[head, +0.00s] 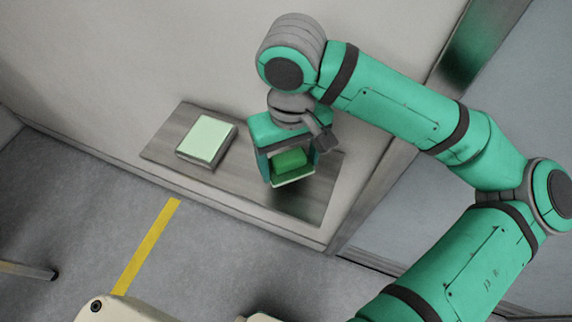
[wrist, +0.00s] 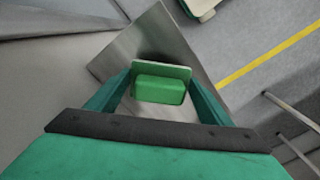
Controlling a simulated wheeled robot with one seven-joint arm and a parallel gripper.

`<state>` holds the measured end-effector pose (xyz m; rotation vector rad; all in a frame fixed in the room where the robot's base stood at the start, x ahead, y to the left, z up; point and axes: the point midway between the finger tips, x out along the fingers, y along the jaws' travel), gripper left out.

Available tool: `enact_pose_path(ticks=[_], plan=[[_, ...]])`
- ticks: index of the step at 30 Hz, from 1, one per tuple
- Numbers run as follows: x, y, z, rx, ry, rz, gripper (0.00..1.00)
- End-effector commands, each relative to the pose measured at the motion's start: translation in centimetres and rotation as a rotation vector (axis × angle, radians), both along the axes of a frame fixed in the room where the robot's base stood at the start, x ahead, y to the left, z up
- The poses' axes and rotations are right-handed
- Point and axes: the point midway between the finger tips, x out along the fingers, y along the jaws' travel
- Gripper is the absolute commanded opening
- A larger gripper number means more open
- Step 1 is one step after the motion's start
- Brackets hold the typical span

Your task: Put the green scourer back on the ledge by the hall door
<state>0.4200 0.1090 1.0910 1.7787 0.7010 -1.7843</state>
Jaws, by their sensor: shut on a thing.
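The green scourer (head: 290,160) is a small green block with a pale face on its far side. My gripper (head: 292,176) is shut on it, one finger at each side. In the wrist view the scourer (wrist: 159,90) sits between the fingertips (wrist: 160,74), with its pale edge beyond the green part. The ledge (head: 165,148) is a grey, brushed-looking strip along the wall. The scourer is over its right half; I cannot tell whether it touches. The ledge (wrist: 180,42) also shows beyond the scourer in the wrist view.
A pale green box-like item (head: 206,138) lies on the ledge's left half. A pale wall (head: 150,60) rises behind. A metal door frame (head: 470,50) and a blue-grey panel stand to the right. The floor (head: 60,190) carries a yellow line (head: 148,245). The ledge's right end is clear.

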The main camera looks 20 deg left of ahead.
Motion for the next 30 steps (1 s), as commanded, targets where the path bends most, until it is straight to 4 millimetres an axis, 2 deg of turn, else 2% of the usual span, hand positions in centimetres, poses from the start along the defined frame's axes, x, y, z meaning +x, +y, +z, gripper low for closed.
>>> enact_pose_path(ticks=[10, 15, 23, 24, 26, 30], plan=[[1.5, 1.6, -2.7, -0.001, 0.001, 0.002, 0.53], [1.4, 1.4, -4.9, -0.001, 0.001, 0.001, 0.53], [1.4, 1.4, -5.5, 0.001, -0.001, 0.002, 0.53], [1.4, 1.4, -5.5, 0.001, -0.001, 0.002, 0.76], [1.4, 1.4, -5.5, 0.001, -0.001, 0.002, 0.9], [1.4, 1.4, -5.5, 0.001, -0.001, 0.001, 0.92]])
